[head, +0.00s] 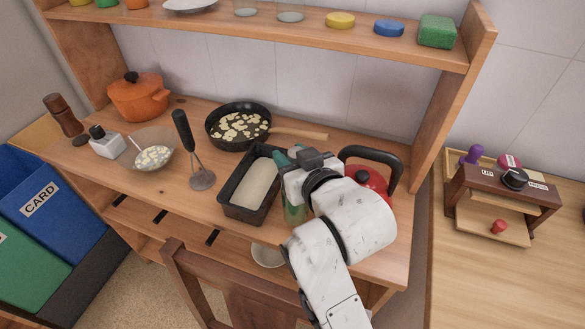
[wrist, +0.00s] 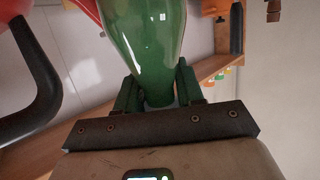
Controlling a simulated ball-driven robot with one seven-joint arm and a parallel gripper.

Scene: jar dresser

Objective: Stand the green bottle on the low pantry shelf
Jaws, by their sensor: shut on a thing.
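The green bottle (wrist: 152,42) fills the upper middle of the wrist view, its narrow end between my gripper's two fingers (wrist: 157,88). My gripper is shut on it. In the head view my gripper (head: 287,172) is over the dresser top, between the loaf tin and the red kettle. The green bottle (head: 294,211) shows there only in part, below and beside my gripper; the rest is hidden. I cannot tell from the frames which board is the low pantry shelf.
A loaf tin (head: 231,206) is close on the left and a red kettle (head: 372,179) close on the right. A frying pan (head: 212,130) stands behind. An upper shelf (head: 300,33) holds several lids and glasses. A chair (head: 240,290) stands in front.

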